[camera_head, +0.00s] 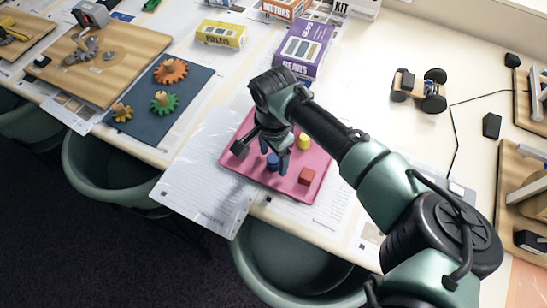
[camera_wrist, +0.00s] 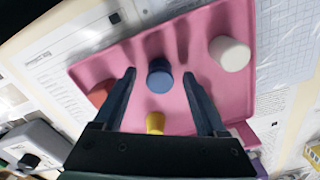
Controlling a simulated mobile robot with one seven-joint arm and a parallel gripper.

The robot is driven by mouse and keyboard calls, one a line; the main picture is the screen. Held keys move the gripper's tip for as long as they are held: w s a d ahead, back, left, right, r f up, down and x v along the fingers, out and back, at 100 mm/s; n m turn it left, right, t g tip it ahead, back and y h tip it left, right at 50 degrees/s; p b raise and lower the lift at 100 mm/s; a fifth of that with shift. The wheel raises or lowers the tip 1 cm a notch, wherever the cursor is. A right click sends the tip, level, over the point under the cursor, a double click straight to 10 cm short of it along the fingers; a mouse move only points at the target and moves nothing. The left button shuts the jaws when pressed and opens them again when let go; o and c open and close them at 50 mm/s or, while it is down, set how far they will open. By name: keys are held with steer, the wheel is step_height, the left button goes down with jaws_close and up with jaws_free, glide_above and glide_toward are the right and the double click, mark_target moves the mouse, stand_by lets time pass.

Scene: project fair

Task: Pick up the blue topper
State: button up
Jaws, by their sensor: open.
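The blue topper (camera_head: 272,161) is a small blue cylinder on the pink tray (camera_head: 229,161). In the wrist view the blue topper (camera_wrist: 159,78) appears between the two fingers, near the level of their tips. My gripper (camera_head: 263,157) is open above the tray, with its fingers pointing down. In the wrist view my gripper (camera_wrist: 159,88) shows a clear gap on both sides of the topper. I cannot tell how far the fingertips are above the tray. My gripper partly covers the topper in the head view.
A yellow piece (camera_head: 305,142) and a red block (camera_head: 306,176) share the tray. A white cylinder (camera_wrist: 231,55) is on it in the wrist view. A purple box (camera_head: 303,50) stands behind. A blue mat (camera_head: 150,123) with gears lies left. Green chairs (camera_head: 285,265) line the table's front.

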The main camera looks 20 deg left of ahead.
steer(key=shift+f, duration=0.4)
jaws_close()
